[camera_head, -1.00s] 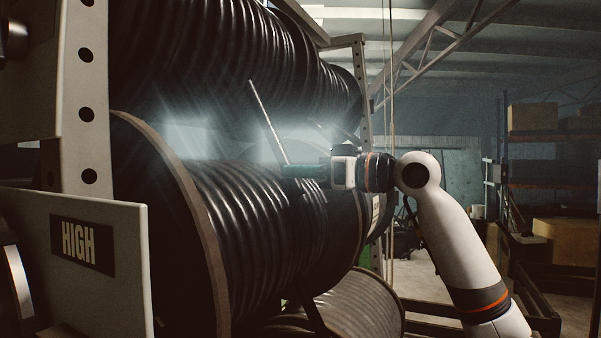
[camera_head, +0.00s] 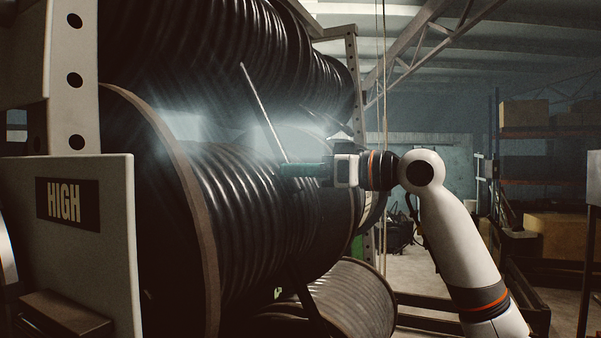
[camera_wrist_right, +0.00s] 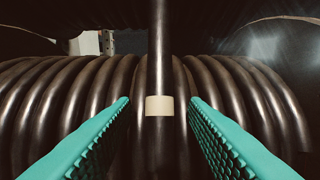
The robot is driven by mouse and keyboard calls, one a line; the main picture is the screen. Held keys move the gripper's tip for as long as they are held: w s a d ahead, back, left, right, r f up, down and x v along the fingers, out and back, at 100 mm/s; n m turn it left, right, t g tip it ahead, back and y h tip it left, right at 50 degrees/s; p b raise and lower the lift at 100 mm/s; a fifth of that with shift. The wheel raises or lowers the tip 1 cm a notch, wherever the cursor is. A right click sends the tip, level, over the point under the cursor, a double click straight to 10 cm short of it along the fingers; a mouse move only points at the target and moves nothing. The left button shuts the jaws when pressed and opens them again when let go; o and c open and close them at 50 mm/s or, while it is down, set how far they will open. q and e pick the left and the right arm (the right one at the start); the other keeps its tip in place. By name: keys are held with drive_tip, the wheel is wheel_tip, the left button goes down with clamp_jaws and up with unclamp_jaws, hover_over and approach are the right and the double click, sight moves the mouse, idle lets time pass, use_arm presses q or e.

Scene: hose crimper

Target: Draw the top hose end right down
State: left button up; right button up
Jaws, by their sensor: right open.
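A dark straight hose length with a cream band (camera_wrist_right: 160,105) stands upright between my right fingers in the right wrist view. Dark length also shows below the band. In the head view a thin slanted line (camera_head: 263,110), probably this hose, runs down from the upper reel (camera_head: 215,50) to my right fingertips. My right gripper (camera_head: 290,170) has green fingers and is in front of the lower reel (camera_head: 235,200). Its fingers (camera_wrist_right: 160,100) are open, one on each side of the hose, with gaps on both sides. My left gripper is out of view.
A panel marked HIGH (camera_head: 115,200) and a perforated post (camera_head: 73,110) stand at the left. A smaller reel (camera_head: 350,300) sits below. Shelves with boxes (camera_head: 560,235) are at the far right. Open floor shows behind my right arm.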

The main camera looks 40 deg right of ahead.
drive_tip(key=b+v, duration=0.4)
drive_tip(key=v, duration=0.7)
drive_tip(key=shift+s+d+b, duration=0.25)
drive_tip(key=shift+s+b, duration=0.1)
drive_tip(key=shift+b, duration=0.05)
